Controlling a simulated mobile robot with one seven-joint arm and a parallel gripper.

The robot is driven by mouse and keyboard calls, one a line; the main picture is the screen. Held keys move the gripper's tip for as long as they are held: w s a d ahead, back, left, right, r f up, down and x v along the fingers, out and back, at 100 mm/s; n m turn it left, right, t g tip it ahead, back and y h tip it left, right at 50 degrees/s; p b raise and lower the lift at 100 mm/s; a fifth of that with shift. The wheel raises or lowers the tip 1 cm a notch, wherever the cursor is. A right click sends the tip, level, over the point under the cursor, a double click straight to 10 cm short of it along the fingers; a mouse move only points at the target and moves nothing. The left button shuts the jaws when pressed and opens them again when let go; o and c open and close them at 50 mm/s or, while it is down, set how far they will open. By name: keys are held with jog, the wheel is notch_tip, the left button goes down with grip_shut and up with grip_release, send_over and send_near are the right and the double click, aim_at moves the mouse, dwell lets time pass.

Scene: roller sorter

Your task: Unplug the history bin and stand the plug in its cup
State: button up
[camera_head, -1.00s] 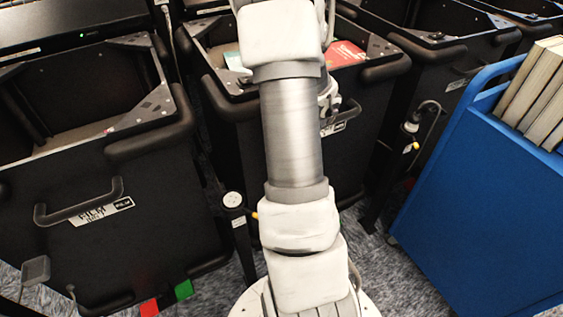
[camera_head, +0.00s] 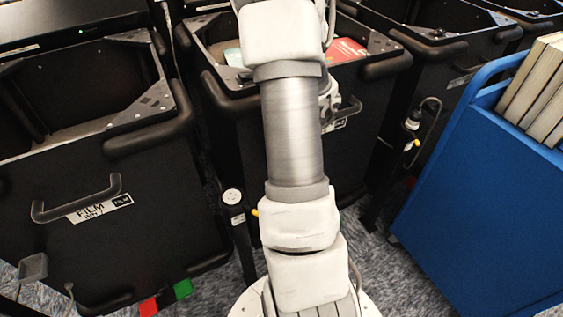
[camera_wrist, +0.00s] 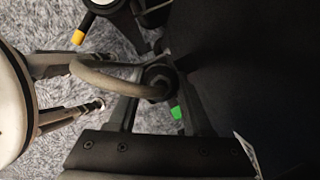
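A dark round plug (camera_wrist: 159,78) with a thick grey cable (camera_wrist: 112,80) shows in the wrist view. My gripper (camera_wrist: 160,88) has one finger on each side of it. Whether the fingers press on the plug or stand slightly apart, I cannot tell. In the head view my arm hides the gripper and this plug. The middle black bin (camera_head: 237,118) stands behind my arm; its label is too small to read. A black post with a pale round top (camera_head: 232,197) stands at its front left. A yellow-tipped part (camera_wrist: 79,37) and a round-topped dark piece (camera_wrist: 100,8) show in the wrist view.
A black bin labelled FILM (camera_head: 120,230) stands at the left. Another black bin (camera_head: 450,60) with a corded plug (camera_head: 412,122) at its side stands at the right. A blue book cart (camera_head: 470,200) blocks the right side. Grey carpet (camera_head: 385,270) shows between.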

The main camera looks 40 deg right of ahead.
jog(key=p+v, duration=0.6)
jog(key=v, duration=1.1)
jog(key=shift+r, duration=0.2)
jog(key=shift+s+d, duration=0.1)
